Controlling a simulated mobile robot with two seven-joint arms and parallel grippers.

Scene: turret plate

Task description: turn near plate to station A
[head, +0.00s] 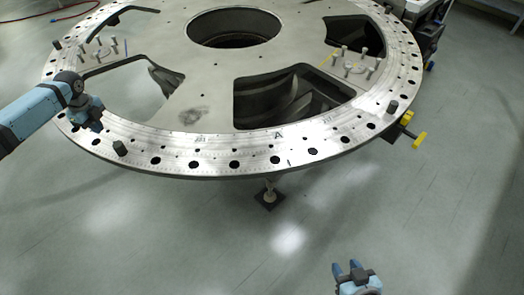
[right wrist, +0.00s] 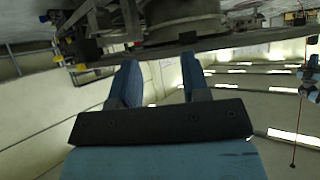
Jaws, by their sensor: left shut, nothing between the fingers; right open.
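The large round metal turret plate (head: 190,70) fills the upper head view, with a central hole, several cutouts and a rim of dark holes. A letter A mark (head: 278,134) shows on the near rim. One dark upright peg (head: 120,148) stands on the near left rim and another (head: 392,106) on the right rim. My left gripper (head: 96,124) is at the left rim, up and left of the near left peg; its fingers look closed and empty, and contact with the plate cannot be told. My right gripper (head: 346,265) is open and empty, low in front of the plate; its fingers also show in the right wrist view (right wrist: 160,80).
Two pin clusters stand on the plate, at left (head: 100,48) and right (head: 353,63). Yellow-tipped parts (head: 419,139) stick out beyond the right rim. A support foot (head: 269,198) stands on the floor below. The floor in front is clear. A red cable (head: 60,14) lies far left.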

